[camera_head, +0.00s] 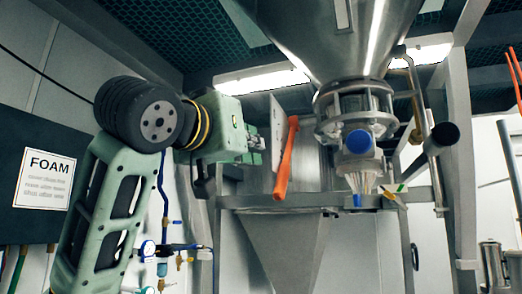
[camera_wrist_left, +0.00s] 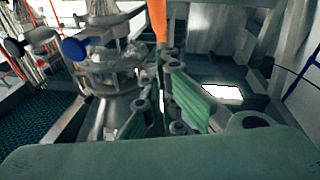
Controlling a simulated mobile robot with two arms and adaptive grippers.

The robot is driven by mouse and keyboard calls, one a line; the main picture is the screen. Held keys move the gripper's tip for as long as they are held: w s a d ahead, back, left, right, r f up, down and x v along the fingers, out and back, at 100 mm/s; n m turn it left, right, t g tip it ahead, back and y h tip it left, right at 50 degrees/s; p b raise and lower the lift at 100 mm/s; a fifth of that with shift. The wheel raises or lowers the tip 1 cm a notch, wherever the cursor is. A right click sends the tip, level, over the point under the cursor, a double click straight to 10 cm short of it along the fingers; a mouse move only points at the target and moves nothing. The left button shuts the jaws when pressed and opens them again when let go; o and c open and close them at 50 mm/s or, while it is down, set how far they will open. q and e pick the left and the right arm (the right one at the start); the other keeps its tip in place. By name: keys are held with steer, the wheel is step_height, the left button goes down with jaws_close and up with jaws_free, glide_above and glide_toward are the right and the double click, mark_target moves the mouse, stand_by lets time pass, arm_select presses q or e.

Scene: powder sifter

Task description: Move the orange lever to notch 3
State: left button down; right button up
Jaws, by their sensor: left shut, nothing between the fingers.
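The orange lever (camera_head: 286,160) stands nearly upright in the head view, its lower end tilted slightly left. It is beside a pale upright plate (camera_head: 276,130) left of the metal funnel. No notch numbers are readable. My left gripper (camera_head: 257,144) is just left of the plate and lever, its fingers shut and empty. In the left wrist view the lever (camera_wrist_left: 157,18) comes down from the top edge, just beyond the tips of my left gripper (camera_wrist_left: 168,62). I cannot tell whether they touch. My right gripper is in neither view.
The large steel funnel (camera_head: 335,40) with a clamped outlet (camera_head: 350,105) and blue cap (camera_head: 359,141) is close on the right. A horizontal metal beam (camera_head: 300,201) runs below the lever. A dark panel with a FOAM sign (camera_head: 46,180) is at left.

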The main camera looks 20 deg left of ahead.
arm_select(q)
steer(key=d+r+b+v, duration=0.1)
steer(key=b+v, duration=0.1)
steer(key=v, duration=0.4)
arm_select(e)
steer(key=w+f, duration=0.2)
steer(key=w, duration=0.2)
arm_select(q)
steer(key=w+d+f+t+p, duration=0.2)
steer(key=w+f+t+p, duration=0.1)
steer(key=w+f+p, duration=0.1)
steer(key=s+a+f+n+t+p, duration=0.1)
steer(key=s+a+f+t+p, duration=0.1)
steer(key=s+f+t, duration=0.1)
steer(key=a+r+p+x, duration=0.1)
steer(key=p+x, duration=0.5)
steer(key=x, duration=0.4)
steer(key=shift+y, duration=0.4)
steer(key=w+f, duration=0.1)
steer(key=d+f, duration=0.1)
steer(key=w+f+p, duration=0.1)
steer(key=shift+w+d+f, duration=0.35)
steer(key=shift+f, duration=0.05)
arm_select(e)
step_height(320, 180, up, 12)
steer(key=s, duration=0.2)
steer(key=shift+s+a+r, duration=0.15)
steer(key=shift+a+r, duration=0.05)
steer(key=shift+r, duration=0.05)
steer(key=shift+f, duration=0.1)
